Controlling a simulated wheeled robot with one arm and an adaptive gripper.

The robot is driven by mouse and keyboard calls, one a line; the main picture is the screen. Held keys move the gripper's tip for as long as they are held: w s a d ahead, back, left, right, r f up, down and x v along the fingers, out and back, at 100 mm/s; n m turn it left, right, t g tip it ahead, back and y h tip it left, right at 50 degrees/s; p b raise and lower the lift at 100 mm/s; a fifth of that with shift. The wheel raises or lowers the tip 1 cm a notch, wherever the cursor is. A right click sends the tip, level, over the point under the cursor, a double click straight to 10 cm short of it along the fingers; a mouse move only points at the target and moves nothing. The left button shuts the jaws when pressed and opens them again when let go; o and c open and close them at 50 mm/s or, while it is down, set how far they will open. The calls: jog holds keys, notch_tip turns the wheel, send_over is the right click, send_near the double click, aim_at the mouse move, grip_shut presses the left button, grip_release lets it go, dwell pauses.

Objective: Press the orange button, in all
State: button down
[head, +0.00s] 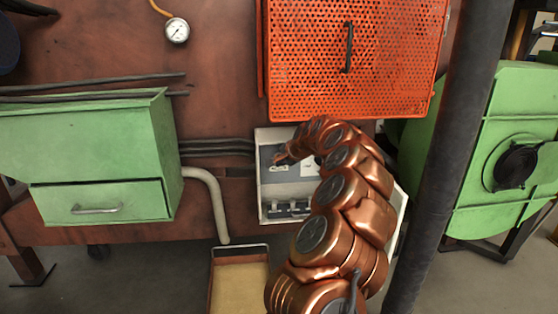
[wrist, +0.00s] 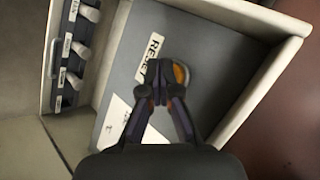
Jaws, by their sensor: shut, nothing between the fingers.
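The orange button (wrist: 180,74) shows in the wrist view, with a dark ring around it, beside a label reading RESET (wrist: 150,57). It sits on the grey face of a pale control box (head: 263,200). In the head view my gripper (head: 284,159) is small and dark at the box's grey face, and the button cannot be made out clearly there.
A row of labelled switches (wrist: 75,50) lines one side of the box's face. An orange perforated panel (head: 350,60) hangs above the box. A green drawer cabinet (head: 85,160) stands left, a dark post (head: 450,150) right. A shallow tray (head: 240,252) lies below.

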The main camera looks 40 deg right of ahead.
jog(key=shift+w, duration=0.15)
dwell(0.5)
jog(key=shift+s+a, duration=0.4)
jog(key=shift+s, duration=0.3)
jog(key=s+a, duration=0.1)
jog(key=s, duration=0.1)
jog(key=s+a, duration=0.2)
jog(key=shift+a, duration=0.1)
dwell(0.3)
dwell(0.8)
